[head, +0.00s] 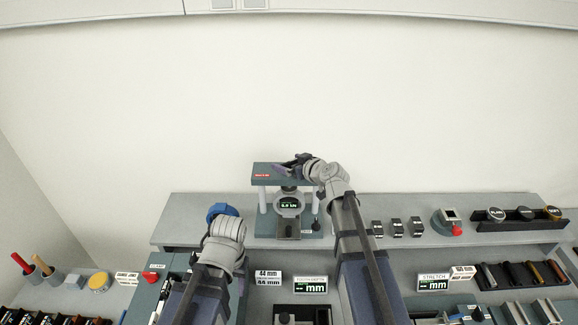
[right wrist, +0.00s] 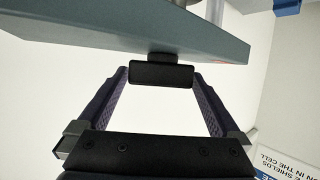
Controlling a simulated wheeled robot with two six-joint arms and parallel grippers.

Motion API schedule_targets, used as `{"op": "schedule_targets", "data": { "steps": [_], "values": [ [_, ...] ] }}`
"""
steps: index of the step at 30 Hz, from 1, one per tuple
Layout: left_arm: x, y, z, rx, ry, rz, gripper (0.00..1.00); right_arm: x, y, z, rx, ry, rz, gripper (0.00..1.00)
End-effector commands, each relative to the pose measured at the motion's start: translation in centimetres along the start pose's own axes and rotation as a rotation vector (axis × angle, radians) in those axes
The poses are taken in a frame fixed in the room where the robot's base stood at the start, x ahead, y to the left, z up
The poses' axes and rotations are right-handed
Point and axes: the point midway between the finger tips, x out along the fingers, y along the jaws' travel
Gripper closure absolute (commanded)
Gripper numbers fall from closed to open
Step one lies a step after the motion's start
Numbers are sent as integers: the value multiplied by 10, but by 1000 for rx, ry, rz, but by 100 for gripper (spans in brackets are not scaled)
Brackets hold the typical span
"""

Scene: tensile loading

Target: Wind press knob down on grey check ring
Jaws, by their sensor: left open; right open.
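The press (head: 272,171) stands on the shelf, with a dark teal crosshead on pale columns. The grey check ring (head: 289,205) sits upright inside it, with a small green-lit display whose digits are too small to read surely. My right gripper (head: 290,167) is at the top of the press. In the right wrist view, the black press knob (right wrist: 162,74) lies between the open fingers of this gripper (right wrist: 168,100), with gaps on both sides, below the teal plate. My left gripper (head: 222,211) is left of the press, apart from it; its fingers are not clearly seen.
The shelf (head: 185,215) is clear at the left. Several small black blocks (head: 397,228) and a box with a red button (head: 446,221) stand right of the press. Display signs (head: 310,286) sit below. A lettered sign (right wrist: 285,160) shows in the right wrist view.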

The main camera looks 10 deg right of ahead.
Motion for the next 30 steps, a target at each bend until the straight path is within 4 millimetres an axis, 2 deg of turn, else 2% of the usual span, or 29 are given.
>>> {"op": "schedule_targets", "data": {
  "steps": [7, 24, 30],
  "values": [
    [0, 0, 0, 0, 0, 0, 50, 1, 0, 0, 0, 0, 0, 0],
    [0, 0, 0, 0, 0, 0, 50, 1, 0, 0, 0, -1, -1, 64],
    [0, 0, 0, 0, 0, 0, 50, 1, -1, 0, 2, -1, 7, 66]
  ]
}}
